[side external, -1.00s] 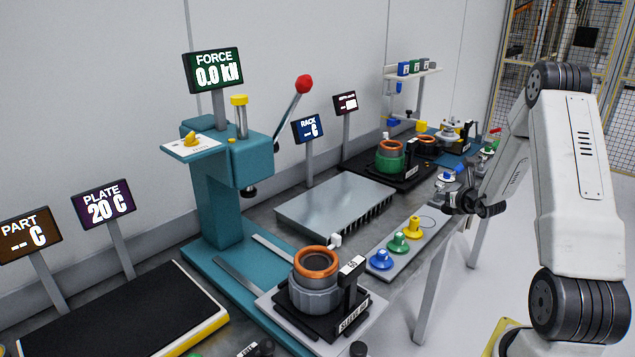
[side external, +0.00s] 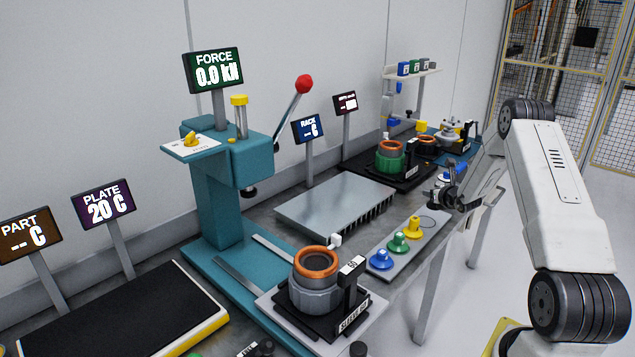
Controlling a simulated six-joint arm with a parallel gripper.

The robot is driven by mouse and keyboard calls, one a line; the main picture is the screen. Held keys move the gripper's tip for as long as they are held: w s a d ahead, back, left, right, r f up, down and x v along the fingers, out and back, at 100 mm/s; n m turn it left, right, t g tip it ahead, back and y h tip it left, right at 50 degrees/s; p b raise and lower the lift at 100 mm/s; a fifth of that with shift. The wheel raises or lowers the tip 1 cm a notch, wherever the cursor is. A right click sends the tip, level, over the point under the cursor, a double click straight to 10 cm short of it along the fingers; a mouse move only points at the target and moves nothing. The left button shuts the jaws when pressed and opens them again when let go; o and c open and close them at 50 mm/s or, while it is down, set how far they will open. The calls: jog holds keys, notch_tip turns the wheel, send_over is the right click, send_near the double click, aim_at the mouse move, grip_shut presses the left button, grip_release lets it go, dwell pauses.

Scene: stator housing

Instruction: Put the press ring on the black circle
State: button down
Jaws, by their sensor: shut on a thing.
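My gripper (side external: 445,198) is at the right of the bench, just beyond and right of the far end of the grey strip (side external: 388,262). It is small and dark in this view. It is shut on a dark part that I take to be the press ring; its outline blends with the fingers. The black circle (side external: 428,222) is a thin dark outline at the strip's far right end, with nothing standing on it. My gripper is close to this circle and appears above it. The gap between them cannot be judged.
Yellow (side external: 413,229), green (side external: 398,243) and blue (side external: 381,260) knobbed pieces stand in a row on the strip. A finned metal plate (side external: 335,203) lies to the left. A stator in its fixture (side external: 316,285) stands in front. A teal press (side external: 225,190) rises behind.

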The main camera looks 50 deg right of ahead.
jog(key=shift+w+d+f, duration=0.45)
jog(key=shift+f, duration=0.3)
jog(key=shift+w+d+f, duration=0.4)
jog(key=shift+w+f, duration=0.1)
jog(key=shift+f, duration=0.3)
jog(key=shift+w+d+f, duration=0.45)
jog(key=shift+f, duration=0.3)
jog(key=shift+w+d+f, duration=0.15)
jog(key=shift+f, duration=0.05)
jog(key=shift+d+f, duration=0.1)
jog(key=shift+f, duration=1.5)
jog(key=shift+f, duration=0.15)
jog(key=shift+c, duration=1.4)
grip_release()
jog(key=shift+f, duration=0.1)
jog(key=shift+r, duration=0.2)
jog(key=v, duration=1.2)
